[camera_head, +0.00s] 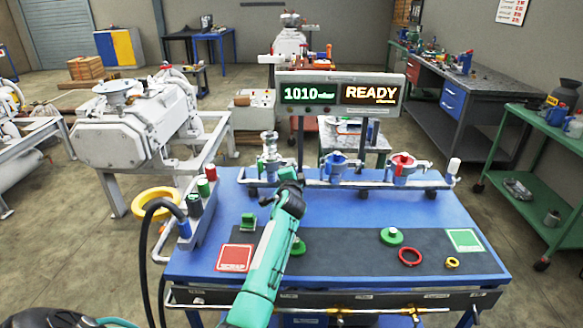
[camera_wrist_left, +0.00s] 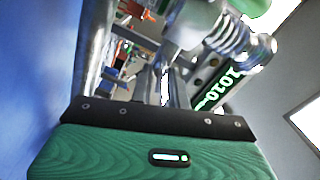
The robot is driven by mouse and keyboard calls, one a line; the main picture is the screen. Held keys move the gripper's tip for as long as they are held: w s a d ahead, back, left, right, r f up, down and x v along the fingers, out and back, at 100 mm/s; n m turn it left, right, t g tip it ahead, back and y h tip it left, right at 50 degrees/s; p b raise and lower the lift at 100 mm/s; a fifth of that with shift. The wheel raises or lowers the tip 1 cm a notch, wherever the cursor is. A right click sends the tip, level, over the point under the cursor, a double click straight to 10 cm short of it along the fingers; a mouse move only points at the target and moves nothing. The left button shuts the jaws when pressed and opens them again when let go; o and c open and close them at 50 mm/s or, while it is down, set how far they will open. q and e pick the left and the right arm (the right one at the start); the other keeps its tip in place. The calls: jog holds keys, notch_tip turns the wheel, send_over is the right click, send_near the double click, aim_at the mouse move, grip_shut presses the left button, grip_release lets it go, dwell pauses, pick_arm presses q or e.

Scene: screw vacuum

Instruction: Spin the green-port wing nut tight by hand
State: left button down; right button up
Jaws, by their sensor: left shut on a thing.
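The pipe manifold (camera_head: 370,183) runs along the back of the blue bench. Its left port (camera_head: 269,160) is a silver fitting, and a blue port (camera_head: 337,165) and a red port (camera_head: 403,166) stand to its right. My left gripper (camera_head: 289,182) is at the manifold, just right of the left port, shut on a small part that I take to be the wing nut. The jaws mostly hide this part. My right gripper is not in view.
A display (camera_head: 340,92) reading 1010 and READY stands behind the manifold. On the dark mat lie a green disc (camera_head: 391,236), a red ring (camera_head: 410,257) and a small yellow ring (camera_head: 452,263).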

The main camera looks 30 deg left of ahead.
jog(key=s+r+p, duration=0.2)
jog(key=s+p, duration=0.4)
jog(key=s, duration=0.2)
pick_arm(q)
jog(key=shift+s+a+f+m+p, duration=0.1)
jog(key=shift+m+p, duration=2.45)
jog(key=shift+m, duration=4.25)
jog(key=shift+s+a+f+m+p, duration=0.1)
jog(key=shift+m+p, duration=2.4)
jog(key=shift+m, duration=4.3)
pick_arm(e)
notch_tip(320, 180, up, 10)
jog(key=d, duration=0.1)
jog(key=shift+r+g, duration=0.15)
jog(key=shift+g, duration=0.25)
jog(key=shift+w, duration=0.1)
pick_arm(q)
jog(key=c, duration=1.4)
grip_release()
jog(key=shift+w, duration=0.1)
jog(key=shift+d, duration=0.1)
